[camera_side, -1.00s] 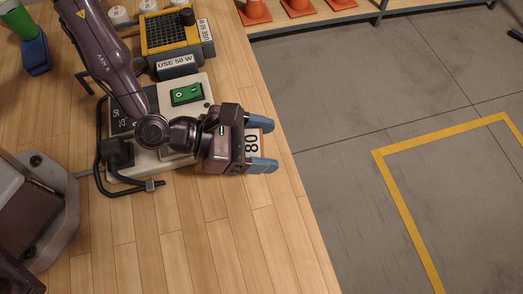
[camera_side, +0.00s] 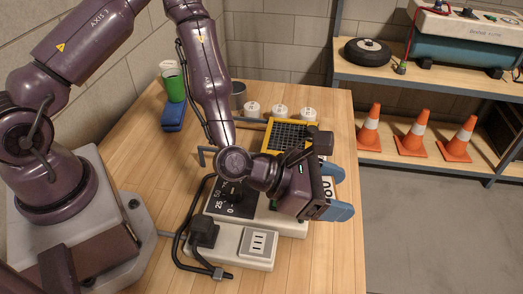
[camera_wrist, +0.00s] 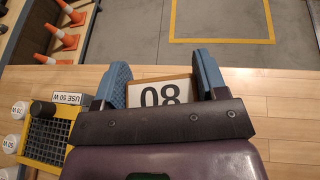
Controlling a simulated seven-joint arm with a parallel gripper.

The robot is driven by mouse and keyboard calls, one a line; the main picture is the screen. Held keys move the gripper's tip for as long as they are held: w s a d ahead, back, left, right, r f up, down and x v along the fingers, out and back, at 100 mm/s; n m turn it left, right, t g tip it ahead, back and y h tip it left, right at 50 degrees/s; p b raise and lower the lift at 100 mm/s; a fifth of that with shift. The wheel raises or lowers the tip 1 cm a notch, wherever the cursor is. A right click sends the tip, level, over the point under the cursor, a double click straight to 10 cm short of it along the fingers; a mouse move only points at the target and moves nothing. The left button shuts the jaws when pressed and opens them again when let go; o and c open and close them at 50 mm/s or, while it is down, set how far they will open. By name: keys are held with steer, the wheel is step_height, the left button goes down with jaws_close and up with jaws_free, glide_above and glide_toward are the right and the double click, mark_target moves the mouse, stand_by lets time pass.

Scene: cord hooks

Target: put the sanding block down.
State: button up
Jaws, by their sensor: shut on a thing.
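The sanding block (camera_wrist: 160,94), with a white label reading 80, sits between the two blue fingers of my gripper (camera_wrist: 162,84) in the wrist view. The fingers are shut on its two sides. In the side view, my gripper (camera_side: 341,192) is at the right of the bench, and only part of the block (camera_side: 327,187) shows between the fingers. Its underside is hidden, so I cannot tell whether it touches the bench top or hangs above it.
A grey power unit (camera_side: 217,236) with a dial, socket and cable stands left of my gripper. A yellow-framed grid tray (camera_side: 266,146) and white-topped pots (camera_side: 280,112) are behind it. The wooden bench (camera_side: 330,262) ends just right of my gripper; floor (camera_side: 430,250) lies beyond.

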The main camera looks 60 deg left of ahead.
steer(key=w+a+r+n+t+y, duration=0.1)
steer(key=w+a+r+n+y, duration=0.15)
steer(key=a, duration=0.55)
steer(key=w+a+r+n+t+y, duration=0.1)
steer(key=a+r+n+y, duration=0.15)
steer(key=a, duration=0.55)
steer(key=w+a+r+n+t+y, duration=0.1)
steer(key=w+a+r+n+y, duration=0.15)
steer(key=a, duration=0.65)
steer(key=w+a+f+y, duration=0.1)
steer(key=a+f, duration=0.1)
steer(key=a, duration=0.6)
steer(key=w+a+f, duration=0.2)
steer(key=a+f, duration=0.1)
steer(key=a, duration=0.5)
steer(key=shift+m+h, duration=0.25)
steer(key=shift+h, duration=0.2)
steer(key=w+a+f, duration=0.1)
steer(key=w+f, duration=0.2)
steer(key=w, duration=0.1)
steer(key=w+a+f, duration=0.2)
steer(key=w+f, duration=0.1)
steer(key=w, duration=0.1)
steer(key=w+a+f, duration=0.1)
steer(key=w+f, duration=0.3)
steer(key=w, duration=0.1)
steer(key=shift+a, duration=0.2)
steer(key=shift+f, duration=1.55)
steer(key=shift+f, duration=0.1)
